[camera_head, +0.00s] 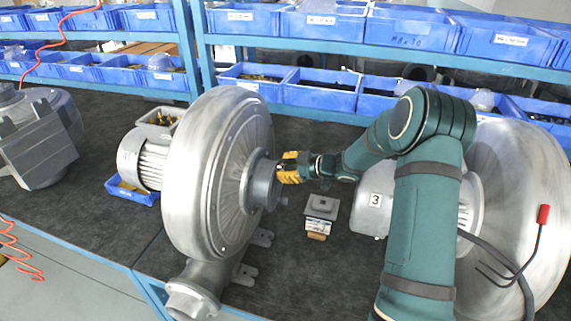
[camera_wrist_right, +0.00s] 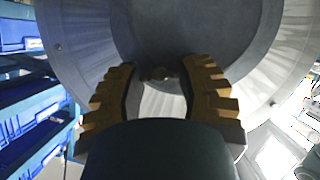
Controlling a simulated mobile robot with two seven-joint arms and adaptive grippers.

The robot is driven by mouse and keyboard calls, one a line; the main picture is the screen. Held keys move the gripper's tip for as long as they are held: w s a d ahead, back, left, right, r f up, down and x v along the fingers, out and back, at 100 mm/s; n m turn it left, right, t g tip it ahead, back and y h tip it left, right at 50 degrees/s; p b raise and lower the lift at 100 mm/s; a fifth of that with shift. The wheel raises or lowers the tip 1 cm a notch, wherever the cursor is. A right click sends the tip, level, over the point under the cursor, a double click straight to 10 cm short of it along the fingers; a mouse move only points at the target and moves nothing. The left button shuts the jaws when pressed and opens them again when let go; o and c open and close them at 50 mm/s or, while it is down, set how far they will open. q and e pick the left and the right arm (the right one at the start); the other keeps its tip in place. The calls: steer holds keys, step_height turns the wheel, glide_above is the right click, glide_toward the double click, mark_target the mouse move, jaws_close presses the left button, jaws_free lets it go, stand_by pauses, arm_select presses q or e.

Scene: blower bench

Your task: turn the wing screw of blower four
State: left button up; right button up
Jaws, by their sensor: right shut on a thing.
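The middle blower (camera_head: 215,170) is a big silver round housing with a motor on its left; I cannot read a number on it. My right gripper (camera_head: 279,172), with yellow-brown fingers, is at the hub on the right face of this blower. It is shut on the wing screw. In the right wrist view the wing screw (camera_wrist_right: 157,74) shows as a small dark piece between the fingertips, in front of the grey hub (camera_wrist_right: 190,35). The screw's wings are hard to make out there. It is hidden by the fingers in the head view. My left gripper is not in view.
Another blower (camera_head: 525,200), its motor labelled 3, stands at the right behind my arm. A small grey box (camera_head: 321,207) stands on the dark bench between the blowers. A hook with a red handle (camera_head: 543,214) shows at right. Shelves of blue bins (camera_head: 320,95) line the back.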

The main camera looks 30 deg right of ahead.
steer(key=o, duration=1.2)
steer(key=v, duration=0.7)
steer(key=shift+s, duration=0.2)
steer(key=shift+d, duration=0.15)
